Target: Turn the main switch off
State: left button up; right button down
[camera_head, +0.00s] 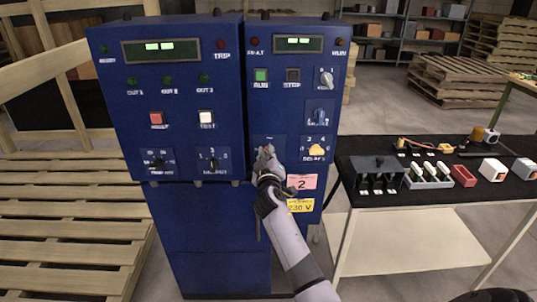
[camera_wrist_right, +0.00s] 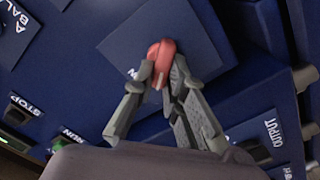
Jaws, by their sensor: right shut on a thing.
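The main switch is a red rotary handle (camera_wrist_right: 160,52) on a lighter blue square plate on the front of the right blue cabinet (camera_head: 298,110). My right gripper (camera_head: 266,160) reaches up to it at the lower left of that cabinet's panel. In the right wrist view the gripper (camera_wrist_right: 160,82) is shut on the red handle, one finger on each side. The fingers hide part of the handle and of the plate's lettering; a letter like N shows beside it. In the head view the handle is mostly hidden. My left gripper is not in view.
RUN (camera_head: 261,75) and STOP (camera_head: 293,75) buttons sit higher. The left blue cabinet (camera_head: 175,100) adjoins. A black-topped table (camera_head: 400,200) with small parts stands right; pallets (camera_head: 70,230) lie left.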

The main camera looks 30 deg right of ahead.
jog(key=n, duration=0.4)
jog(key=shift+w+a+n, duration=0.1)
jog(key=shift+a+n, duration=0.05)
jog(key=shift+n, duration=0.25)
jog(key=n, duration=0.1)
jog(key=n+p, duration=0.1)
jog(key=n, duration=0.3)
jog(key=shift+f, duration=0.3)
jog(key=shift+n, duration=0.3)
jog(key=c, duration=1.8)
grip_release()
jog(key=shift+o, duration=1)
jog(key=shift+f, duration=0.15)
jog(key=shift+w, duration=0.1)
jog(key=v, duration=1.2)
jog(key=shift+f, duration=0.1)
